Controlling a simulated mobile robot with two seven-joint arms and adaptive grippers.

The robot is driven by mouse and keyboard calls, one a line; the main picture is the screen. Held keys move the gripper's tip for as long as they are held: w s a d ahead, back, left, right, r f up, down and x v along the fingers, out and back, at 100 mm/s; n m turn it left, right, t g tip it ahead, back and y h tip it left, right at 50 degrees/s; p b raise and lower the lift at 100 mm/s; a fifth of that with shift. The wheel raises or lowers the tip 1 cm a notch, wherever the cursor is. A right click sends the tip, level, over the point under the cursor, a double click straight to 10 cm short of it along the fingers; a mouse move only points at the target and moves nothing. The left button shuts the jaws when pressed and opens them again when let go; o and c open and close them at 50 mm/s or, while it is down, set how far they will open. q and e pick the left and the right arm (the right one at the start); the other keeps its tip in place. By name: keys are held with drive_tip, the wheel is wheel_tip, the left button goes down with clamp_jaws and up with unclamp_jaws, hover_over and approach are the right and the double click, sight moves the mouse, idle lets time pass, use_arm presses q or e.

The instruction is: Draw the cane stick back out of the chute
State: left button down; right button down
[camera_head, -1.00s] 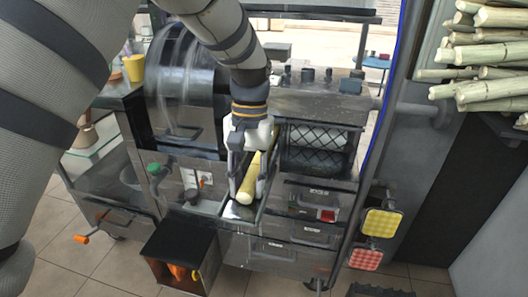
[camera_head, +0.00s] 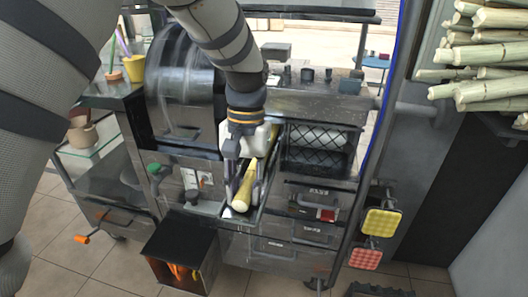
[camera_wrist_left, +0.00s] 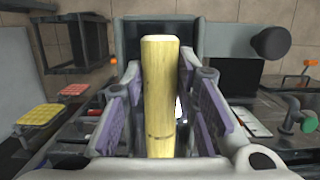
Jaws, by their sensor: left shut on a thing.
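The cane stick (camera_head: 244,190) is pale yellow and lies slanted, its near end over the metal chute (camera_head: 257,212) on the front of the press. My left gripper (camera_head: 243,177) reaches down from above and is shut on the stick, with a finger on each side. In the left wrist view the stick (camera_wrist_left: 160,95) stands out between the purple finger pads (camera_wrist_left: 160,120). My right gripper is not in view.
A large drum (camera_head: 182,85) stands left of the chute, with a green-knobbed valve (camera_head: 153,170) near it. A firebox (camera_head: 180,252) glows below. A wire-mesh panel (camera_head: 318,150) is to the right. Cane sticks (camera_head: 490,50) are piled at upper right. Yellow (camera_head: 383,222) and red pads (camera_head: 366,259) hang at right.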

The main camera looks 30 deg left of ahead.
use_arm(q)
drive_tip(key=s+d, duration=0.2)
drive_tip(key=s, duration=0.8)
drive_tip(key=shift+s+d, duration=0.2)
drive_tip(key=shift+d, duration=0.1)
idle(0.4)
drive_tip(key=c, duration=1.2)
unclamp_jaws()
wheel_tip(320, 180, up, 7)
drive_tip(key=w, duration=0.1)
drive_tip(key=shift+w+a+r, duration=0.15)
drive_tip(key=shift+w+a, duration=0.05)
drive_tip(key=shift+w, duration=0.05)
